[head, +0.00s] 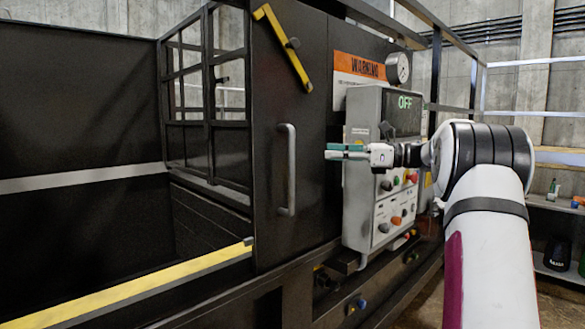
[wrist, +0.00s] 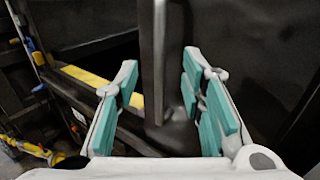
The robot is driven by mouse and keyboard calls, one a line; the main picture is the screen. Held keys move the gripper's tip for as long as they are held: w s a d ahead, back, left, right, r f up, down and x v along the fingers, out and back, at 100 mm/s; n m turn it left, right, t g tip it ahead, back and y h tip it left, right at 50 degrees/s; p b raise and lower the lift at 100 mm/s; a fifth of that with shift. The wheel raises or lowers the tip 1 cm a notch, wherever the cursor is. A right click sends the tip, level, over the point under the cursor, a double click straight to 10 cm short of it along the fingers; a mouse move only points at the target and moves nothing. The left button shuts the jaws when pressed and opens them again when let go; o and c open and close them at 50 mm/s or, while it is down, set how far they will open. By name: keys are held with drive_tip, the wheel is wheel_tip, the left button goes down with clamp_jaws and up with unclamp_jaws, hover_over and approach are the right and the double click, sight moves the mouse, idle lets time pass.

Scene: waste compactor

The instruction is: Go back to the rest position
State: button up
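My gripper (head: 346,152) is at the end of my arm, in front of the grey control box and to the right of the compactor door's handle (head: 291,170). In the wrist view my gripper (wrist: 162,75) has its two teal-padded fingers spread wide with nothing held. The vertical grey handle (wrist: 159,60) shows between the fingers there, farther ahead. In the head view a gap separates the fingertips from the handle. The dark door (head: 266,80) carries a yellow latch bar (head: 282,47) at its top.
The control box (head: 358,215) has a screen reading OFF and several coloured knobs, close behind my gripper. A black cage frame (head: 208,90) stands left of the door, above an open bin with a yellow edge (head: 150,285). Shelves (head: 557,205) stand at the far right.

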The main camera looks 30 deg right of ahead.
drive_tip(key=s+a+f+n+g+h, duration=0.15)
drive_tip(key=a+n+g, duration=0.35)
drive_tip(key=a, duration=1.2)
drive_tip(key=s+a+f+n+g+h, duration=0.1)
drive_tip(key=s+a+f+n+h, duration=0.15)
drive_tip(key=a, duration=0.25)
drive_tip(key=s+a+f+n+g+h, duration=0.1)
drive_tip(key=s+a+f+n, duration=0.1)
drive_tip(key=s+a+n, duration=0.3)
drive_tip(key=s+a+f+n+h, duration=0.1)
drive_tip(key=s+f+n+h, duration=0.1)
drive_tip(key=s+f+n, duration=0.2)
drive_tip(key=s+a+f+n+h, duration=0.2)
drive_tip(key=s+n, duration=0.3)
drive_tip(key=s, duration=0.5)
drive_tip(key=s+a+f+n+h, duration=0.2)
drive_tip(key=s+f+n+h, duration=0.1)
drive_tip(key=s+f+n, duration=0.2)
drive_tip(key=s, duration=0.2)
drive_tip(key=shift+s+a+f+h, duration=0.15)
drive_tip(key=shift+s+f+h, duration=0.15)
drive_tip(key=shift+h, duration=0.1)
drive_tip(key=shift+n, duration=0.25)
